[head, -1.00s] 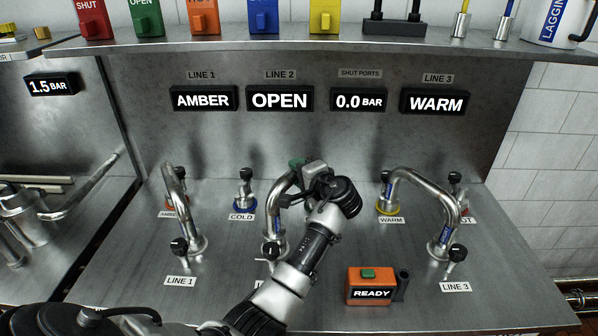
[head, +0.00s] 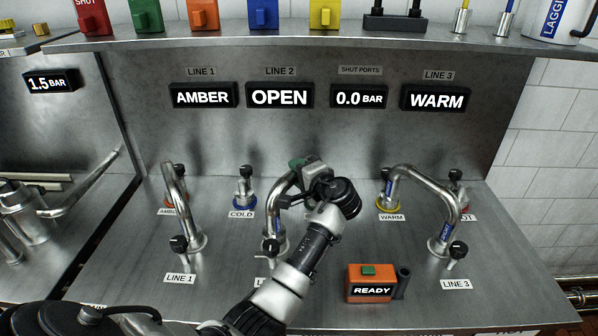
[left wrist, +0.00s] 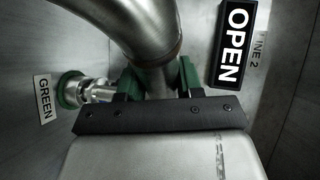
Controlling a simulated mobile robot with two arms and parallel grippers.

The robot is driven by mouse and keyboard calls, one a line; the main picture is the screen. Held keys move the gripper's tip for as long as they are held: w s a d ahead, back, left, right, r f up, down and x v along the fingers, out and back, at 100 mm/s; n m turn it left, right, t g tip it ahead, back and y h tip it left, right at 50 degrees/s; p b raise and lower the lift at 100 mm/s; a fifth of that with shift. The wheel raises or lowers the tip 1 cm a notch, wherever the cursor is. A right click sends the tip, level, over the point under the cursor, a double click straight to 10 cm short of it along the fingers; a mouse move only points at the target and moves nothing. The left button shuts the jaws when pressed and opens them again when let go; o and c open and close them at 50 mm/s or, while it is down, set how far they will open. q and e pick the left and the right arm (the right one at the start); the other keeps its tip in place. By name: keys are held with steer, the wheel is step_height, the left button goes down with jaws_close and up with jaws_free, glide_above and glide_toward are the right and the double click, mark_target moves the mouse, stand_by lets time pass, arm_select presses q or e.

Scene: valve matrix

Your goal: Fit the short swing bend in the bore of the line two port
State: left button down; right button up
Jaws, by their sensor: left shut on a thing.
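The short swing bend (head: 281,190) is a bare metal curved pipe at line 2, in the middle of the worktop. Its near leg stands at the line two port (head: 274,246); whether it is down in the bore cannot be told. My left gripper (head: 296,178) is shut on the bend at its far side. In the left wrist view the bend (left wrist: 140,28) comes down from the top between the fingers (left wrist: 155,85). A green-ringed port (left wrist: 71,89) labelled GREEN is to the left of the fingers. My right gripper is not in view.
Curved pipes stand at line 1 (head: 178,200) and line 3 (head: 440,195). The blue-ringed COLD port (head: 244,192) is left of the bend. An orange READY box (head: 371,282) sits front right. A shelf (head: 330,40) runs along the back wall.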

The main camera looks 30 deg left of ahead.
arm_select(q)
steer(key=shift+f+b, duration=0.65)
steer(key=shift+f, duration=0.35)
steer(key=c, duration=0.6)
jaws_free()
steer(key=shift+c, duration=0.2)
steer(key=shift+d+f, duration=0.1)
steer(key=b+v, duration=0.2)
steer(key=v, duration=0.8)
steer(key=shift+s+d, duration=0.2)
steer(key=shift+d, duration=0.15)
steer(key=shift+r, duration=0.25)
step_height(320, 180, up, 8)
steer(key=p, duration=0.7)
